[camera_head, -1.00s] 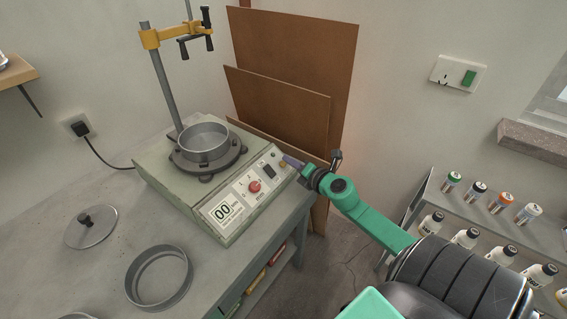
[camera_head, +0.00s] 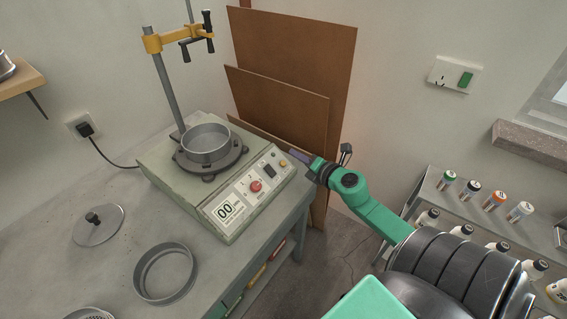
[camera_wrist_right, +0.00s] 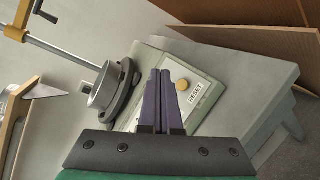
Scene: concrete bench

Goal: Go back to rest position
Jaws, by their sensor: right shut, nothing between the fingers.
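My right gripper (camera_head: 298,156) is at the right end of the sieve shaker's control panel in the head view. Its purple fingers (camera_wrist_right: 164,98) are shut with nothing between them in the right wrist view. The shaker (camera_head: 215,185) stands on the bench and has a display reading 00, a red knob (camera_head: 255,186) and a yellow button (camera_head: 284,163). In the right wrist view the yellow button (camera_wrist_right: 182,85) lies just right of the fingertips, beside a RESET label. I cannot tell whether the fingers touch the panel. My left gripper is not in view.
A sieve ring (camera_head: 208,140) sits on the shaker below a yellow clamp (camera_head: 178,38). A loose ring (camera_head: 164,272) and a lid (camera_head: 98,224) lie on the bench. Brown boards (camera_head: 290,70) lean behind. A shelf (camera_head: 420,192) with several bottles is at right.

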